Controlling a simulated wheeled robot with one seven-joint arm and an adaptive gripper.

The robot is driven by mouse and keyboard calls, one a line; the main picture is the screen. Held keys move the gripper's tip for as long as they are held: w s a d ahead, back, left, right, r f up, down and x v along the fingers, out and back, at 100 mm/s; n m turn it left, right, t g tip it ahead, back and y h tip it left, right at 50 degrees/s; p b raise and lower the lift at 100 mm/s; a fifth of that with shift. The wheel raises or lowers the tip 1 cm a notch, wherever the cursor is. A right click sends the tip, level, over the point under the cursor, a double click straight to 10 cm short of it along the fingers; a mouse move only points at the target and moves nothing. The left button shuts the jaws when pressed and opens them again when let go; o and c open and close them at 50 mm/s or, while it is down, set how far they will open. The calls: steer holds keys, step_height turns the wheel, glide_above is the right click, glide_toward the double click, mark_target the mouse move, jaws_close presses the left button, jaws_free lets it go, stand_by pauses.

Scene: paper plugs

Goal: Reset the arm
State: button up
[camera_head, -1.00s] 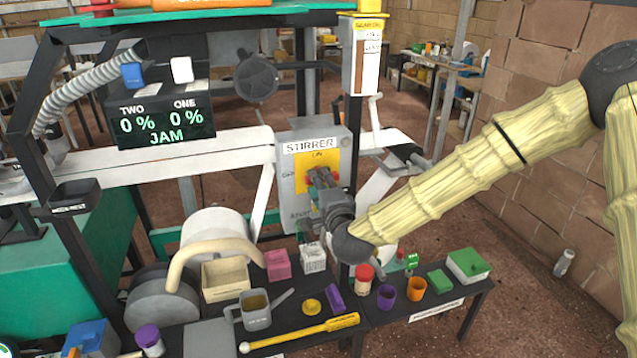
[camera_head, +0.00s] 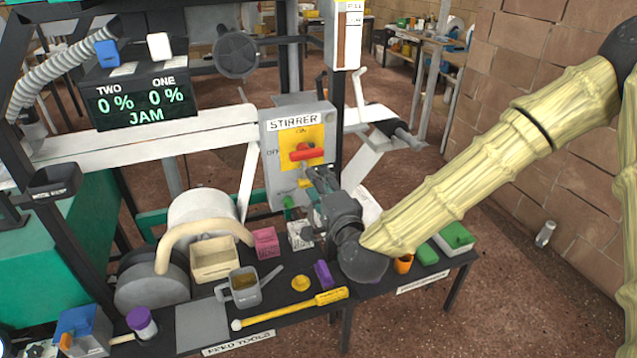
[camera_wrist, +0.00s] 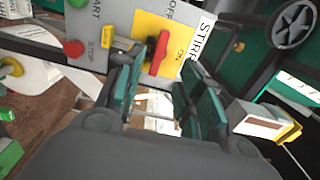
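My gripper (camera_head: 318,183) is in front of the grey stirrer box (camera_head: 272,165), just below its red switch handle (camera_head: 306,153) on the yellow plate. In the wrist view the two fingers (camera_wrist: 155,98) stand apart with a gap between them and nothing held. The red handle (camera_wrist: 158,55) shows beyond the fingertips, apart from them. My arm reaches in from the right, over the table of tools.
Below my gripper, the black table holds a grey watering can (camera_head: 246,290), a beige box (camera_head: 213,262), a pink box (camera_head: 265,243) and a yellow-handled stick (camera_head: 290,308). A black post (camera_head: 337,105) stands close behind. A brick wall (camera_head: 545,130) is at right.

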steer(key=s+d+f+n+g+h+p, duration=0.1)
steer(key=s+d+f+n+g, duration=0.3)
steer(key=f, duration=0.6)
steer(key=s+a+f+n+g, duration=0.1)
steer(key=s+f+g, duration=0.1)
steer(key=s+f, duration=0.6)
steer(key=s+d+f+n+g+h+p, duration=0.1)
steer(key=s+d+f+n+g, duration=0.2)
steer(key=f, duration=0.8)
steer(key=s+d+f+n+g+h, duration=0.1)
steer(key=s+d+f, duration=0.3)
steer(key=s, duration=0.4)
steer(key=s+d+f+n+g+h+p, duration=0.1)
steer(key=s+d+f+n+g, duration=0.2)
steer(key=s, duration=0.5)
steer(key=s+d+f+n+g+h, duration=0.1)
steer(key=s+d+f+g, duration=0.3)
steer(key=s+d+f, duration=0.2)
steer(key=s+d, duration=0.1)
steer(key=s, duration=0.1)
steer(key=shift+s+d+n+h, duration=0.15)
steer(key=shift+s+n+h, duration=0.15)
steer(key=shift+s+n, duration=0.1)
